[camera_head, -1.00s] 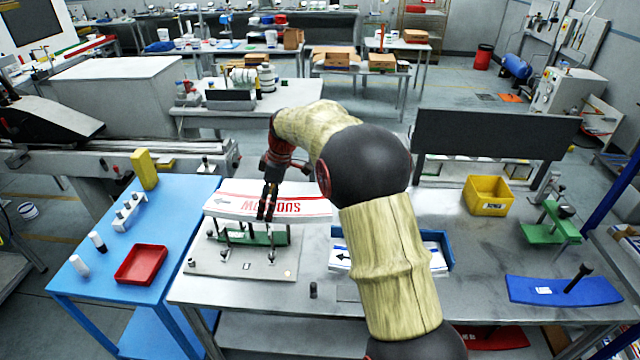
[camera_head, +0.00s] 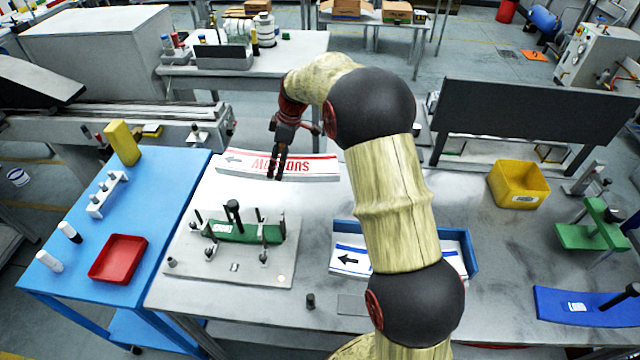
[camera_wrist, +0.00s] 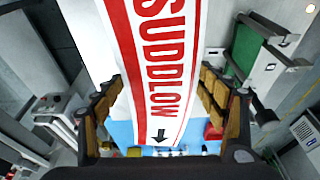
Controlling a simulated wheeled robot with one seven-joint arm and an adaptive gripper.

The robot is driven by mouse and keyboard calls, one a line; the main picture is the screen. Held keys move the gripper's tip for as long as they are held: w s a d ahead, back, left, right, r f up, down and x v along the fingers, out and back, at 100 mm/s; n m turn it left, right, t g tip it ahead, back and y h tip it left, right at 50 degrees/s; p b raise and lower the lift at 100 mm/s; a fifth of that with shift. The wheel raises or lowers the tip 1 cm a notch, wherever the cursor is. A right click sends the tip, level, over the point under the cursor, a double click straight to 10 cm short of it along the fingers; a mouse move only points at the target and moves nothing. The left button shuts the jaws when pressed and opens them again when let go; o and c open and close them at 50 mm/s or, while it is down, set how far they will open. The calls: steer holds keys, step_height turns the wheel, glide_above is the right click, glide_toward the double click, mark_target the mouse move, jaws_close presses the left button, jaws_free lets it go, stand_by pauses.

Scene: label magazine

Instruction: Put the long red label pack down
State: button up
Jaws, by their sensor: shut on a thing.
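The long red label pack (camera_head: 310,166), white with red stripes and red lettering, lies level behind the fixture plate, over the back strip of the grey table. My gripper (camera_head: 276,174) is shut across its middle. In the wrist view the pack (camera_wrist: 160,75) runs lengthwise between the two fingers of my gripper (camera_wrist: 162,85), with its arrow end toward the blue table. I cannot tell whether its underside touches the table.
The fixture plate (camera_head: 190,262), with its green block (camera_head: 235,231) and posts, stands in front of the pack. A blue tray (camera_head: 472,255) holding a white and blue pack (camera_head: 349,258) is to the right. The blue side table (camera_head: 75,268) carries a red tray (camera_head: 118,238).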

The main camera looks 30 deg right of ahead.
mark_target(307, 158)
steer(key=d+f, duration=0.1)
steer(key=d, duration=0.1)
steer(key=s+d+f, duration=0.1)
steer(key=d, duration=0.2)
steer(key=d+f+b, duration=0.1)
steer(key=d, duration=0.2)
steer(key=shift+s+d+f, duration=0.2)
steer(key=shift+f, duration=0.05)
steer(key=d+f, duration=0.2)
steer(key=f, duration=0.1)
steer(key=d+f, duration=0.1)
steer(key=shift+s+d+f+b, duration=0.15)
steer(key=shift+s+d+b, duration=0.15)
steer(key=shift+s+b, duration=0.05)
steer(key=f, duration=0.2)
steer(key=d+f+b, duration=0.1)
steer(key=f, duration=0.1)
steer(key=shift+s+d+f, duration=0.1)
steer(key=shift+d+f, duration=0.05)
steer(key=shift+d, duration=0.05)
steer(key=shift+f, duration=0.15)
steer(key=shift+f, duration=0.15)
steer(key=o, duration=1.7)
steer(key=shift+o, duration=0.2)
